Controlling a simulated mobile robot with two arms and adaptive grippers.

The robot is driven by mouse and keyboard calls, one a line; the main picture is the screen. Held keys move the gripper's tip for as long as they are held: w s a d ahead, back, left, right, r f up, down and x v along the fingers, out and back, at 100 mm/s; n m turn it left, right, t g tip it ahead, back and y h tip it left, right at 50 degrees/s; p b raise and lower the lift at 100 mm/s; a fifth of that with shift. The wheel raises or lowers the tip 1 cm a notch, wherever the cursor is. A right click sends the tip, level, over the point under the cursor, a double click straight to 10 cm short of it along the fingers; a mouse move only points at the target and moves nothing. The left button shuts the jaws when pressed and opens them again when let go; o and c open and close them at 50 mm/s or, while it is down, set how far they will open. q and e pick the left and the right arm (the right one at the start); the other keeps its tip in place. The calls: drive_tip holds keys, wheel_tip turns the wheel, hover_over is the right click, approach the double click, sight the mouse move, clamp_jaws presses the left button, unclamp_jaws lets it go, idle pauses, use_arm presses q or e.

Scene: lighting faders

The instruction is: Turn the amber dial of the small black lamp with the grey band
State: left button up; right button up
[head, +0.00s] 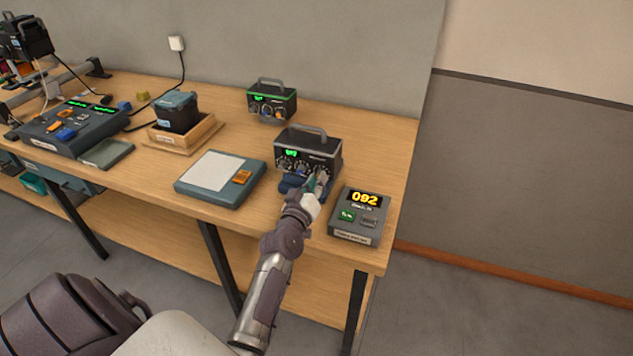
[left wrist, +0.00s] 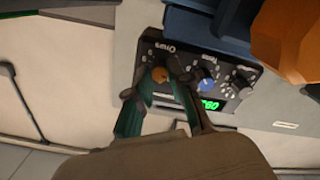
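The small black lamp with the grey band (head: 322,156) stands near the right end of the bench, handle up, its lit green display and dials facing me. In the left wrist view its panel (left wrist: 187,52) shows tilted, with an amber dial (left wrist: 160,74), a blue dial (left wrist: 207,85) and a lit green display. My left gripper (head: 319,181) is at the lower right of the lamp's front. In the left wrist view its teal fingers (left wrist: 159,72) lie on either side of the amber dial, close against it. The fingers hide part of the panel. My right gripper is not in view.
A similar black lamp with a green band (head: 286,107) stands behind. A grey box reading 092 (head: 344,218) is at the right. A blue-grey pad (head: 228,196) lies left, with a wooden tray (head: 205,135) and a fader console (head: 50,140) beyond. Bare bench shows between them.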

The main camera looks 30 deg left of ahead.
use_arm(q)
drive_tip(key=o, duration=0.4)
drive_tip(key=v, duration=1.2)
drive_tip(key=shift+f, duration=0.1)
